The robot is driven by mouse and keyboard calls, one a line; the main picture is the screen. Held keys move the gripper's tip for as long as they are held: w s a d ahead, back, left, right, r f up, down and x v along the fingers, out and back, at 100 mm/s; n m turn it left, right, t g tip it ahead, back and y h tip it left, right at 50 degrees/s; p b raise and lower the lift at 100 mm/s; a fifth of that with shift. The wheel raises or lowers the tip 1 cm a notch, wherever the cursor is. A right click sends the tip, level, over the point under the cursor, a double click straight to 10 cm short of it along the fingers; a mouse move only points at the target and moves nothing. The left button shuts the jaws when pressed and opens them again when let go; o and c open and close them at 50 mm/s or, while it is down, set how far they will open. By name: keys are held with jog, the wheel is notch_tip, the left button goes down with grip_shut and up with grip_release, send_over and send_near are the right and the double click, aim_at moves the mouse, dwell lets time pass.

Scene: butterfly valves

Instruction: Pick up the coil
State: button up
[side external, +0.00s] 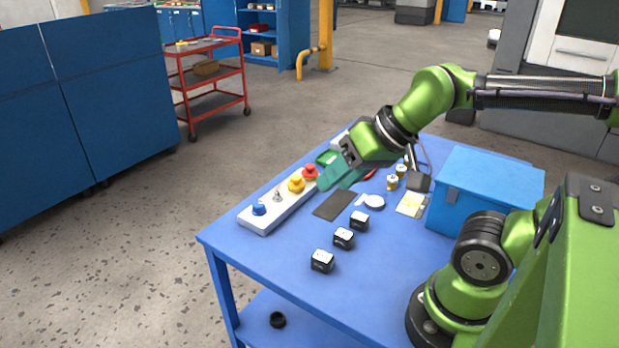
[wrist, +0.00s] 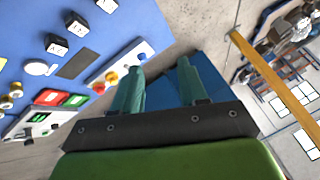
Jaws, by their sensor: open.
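Three small black blocks with whitish marked faces stand in a row on the blue table. They are the near block (side external: 322,261), the middle block (side external: 343,238) and the far block (side external: 359,221). They look like coils, but I cannot tell which one the task names. In the wrist view they sit at the upper left: one (wrist: 107,5), another (wrist: 77,25) and a third (wrist: 56,46). My gripper (side external: 334,179) is open and empty, with teal fingers tilted above the table's back-left side, beyond the blocks. Its fingers (wrist: 160,88) also show in the wrist view, apart from the blocks.
A control strip (side external: 250,221) with blue, yellow and red knobs lies along the left edge. A dark plate (side external: 333,205), a white round piece (side external: 373,202) and yellow notes (side external: 411,205) lie mid-table. A blue box (side external: 487,190) stands right. The table's front left (side external: 268,258) is clear.

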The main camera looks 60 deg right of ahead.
dwell(0.3)
jog(key=o, duration=0.4)
jog(key=n+g+h, duration=0.2)
jog(key=n+g, duration=0.3)
jog(key=g, duration=0.2)
send_over(356, 215)
notch_tip(356, 215, down, 7)
jog(key=f, duration=1.1)
jog(key=shift+s+a, duration=0.1)
jog(key=shift+a, duration=0.25)
jog(key=shift+d+f, duration=0.2)
jog(key=shift+f, duration=1.35)
jog(key=shift+d+f, duration=0.15)
jog(key=shift+f, duration=1.35)
